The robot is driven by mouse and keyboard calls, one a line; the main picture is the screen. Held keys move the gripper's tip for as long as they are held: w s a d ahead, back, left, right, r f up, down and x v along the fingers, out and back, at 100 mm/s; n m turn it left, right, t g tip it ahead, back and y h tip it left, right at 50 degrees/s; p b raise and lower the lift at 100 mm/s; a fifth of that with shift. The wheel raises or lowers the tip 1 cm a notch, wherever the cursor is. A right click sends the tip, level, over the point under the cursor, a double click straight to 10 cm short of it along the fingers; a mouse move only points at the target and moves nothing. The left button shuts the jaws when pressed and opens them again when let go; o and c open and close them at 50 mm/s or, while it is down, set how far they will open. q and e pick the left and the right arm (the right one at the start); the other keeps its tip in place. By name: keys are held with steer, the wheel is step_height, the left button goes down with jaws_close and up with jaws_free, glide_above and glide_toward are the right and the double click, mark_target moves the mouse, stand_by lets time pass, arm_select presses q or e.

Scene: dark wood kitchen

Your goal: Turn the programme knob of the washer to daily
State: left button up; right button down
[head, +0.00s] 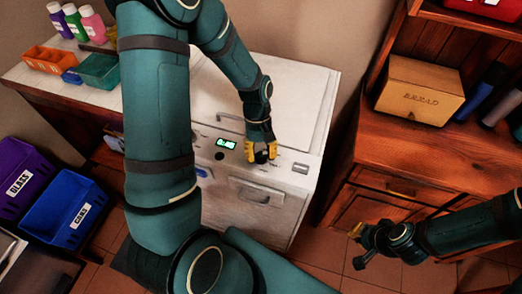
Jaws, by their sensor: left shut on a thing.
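The white washer (312,115) stands in the middle of the head view, with a control panel along its front top edge. A lit green display (226,143) shows on the panel, with a dark round button (219,156) below it. My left gripper (261,156) is at the panel, right of the display, with its yellow fingers shut on the dark programme knob (262,157). The fingers cover most of the knob, and its pointer and the programme labels cannot be read. My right gripper (358,246) is at the lower right, away from the washer; its fingers are too small to judge.
A wooden cabinet (375,195) with a bread box (420,90) stands right of the washer. A counter at the left bears an orange bin (52,61), a teal bin (98,71) and bottles. Purple (22,178) and blue (68,210) crates are at the lower left.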

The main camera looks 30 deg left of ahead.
arm_select(q)
steer(key=m+g+y, duration=0.1)
steer(key=m, duration=0.2)
steer(key=shift+m+p, duration=0.3)
steer(key=shift+m, duration=0.1)
steer(key=shift+s+m+y, duration=0.1)
steer(key=shift+m+y, duration=0.7)
steer(key=shift+m, duration=1.1)
steer(key=o, duration=1.2)
steer(key=shift+c, duration=0.2)
steer(key=v, duration=1.2)
steer(key=shift+w, duration=0.2)
steer(key=shift+s+f, duration=0.1)
steer(key=shift+f, duration=0.05)
